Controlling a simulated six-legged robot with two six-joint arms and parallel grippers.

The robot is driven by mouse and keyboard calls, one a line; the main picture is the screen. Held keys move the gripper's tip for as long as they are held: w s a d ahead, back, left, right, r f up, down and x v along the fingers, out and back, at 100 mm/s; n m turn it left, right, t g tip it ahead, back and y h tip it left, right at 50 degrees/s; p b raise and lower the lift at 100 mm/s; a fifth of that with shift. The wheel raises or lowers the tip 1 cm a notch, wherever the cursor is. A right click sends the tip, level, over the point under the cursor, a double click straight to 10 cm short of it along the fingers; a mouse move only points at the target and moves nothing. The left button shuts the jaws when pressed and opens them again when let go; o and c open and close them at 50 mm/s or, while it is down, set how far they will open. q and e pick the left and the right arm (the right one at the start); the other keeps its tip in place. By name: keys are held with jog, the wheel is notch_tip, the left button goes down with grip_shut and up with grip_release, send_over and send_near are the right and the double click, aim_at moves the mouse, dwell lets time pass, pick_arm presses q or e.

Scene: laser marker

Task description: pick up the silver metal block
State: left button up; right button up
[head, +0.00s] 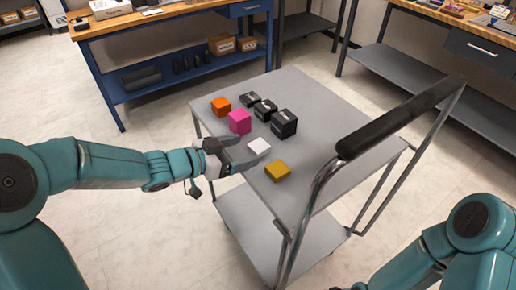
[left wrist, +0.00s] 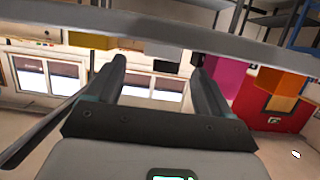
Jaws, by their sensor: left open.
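The silver metal block (head: 259,147) looks pale, nearly white, and lies on the grey top of the cart (head: 330,105), near its left edge. My left gripper (head: 243,157) reaches in from the left, just beside the block, with its fingers pointing toward it. The left gripper is open; its two fingers stand apart in the left wrist view (left wrist: 158,72), with nothing held between them. My right gripper is out of the picture; only part of my right arm shows at lower right.
A pink block (head: 239,122), an orange block (head: 221,106) and several black boxes (head: 285,123) stand behind the silver block. A yellow block (head: 278,171) lies in front. The cart's black handle (head: 400,117) rises at right. The cart top's far right is clear.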

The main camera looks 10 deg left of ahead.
aim_at(259, 145)
pick_arm(q)
jog(key=x, duration=0.4)
jog(key=shift+w+f, duration=0.1)
jog(key=c, duration=1.2)
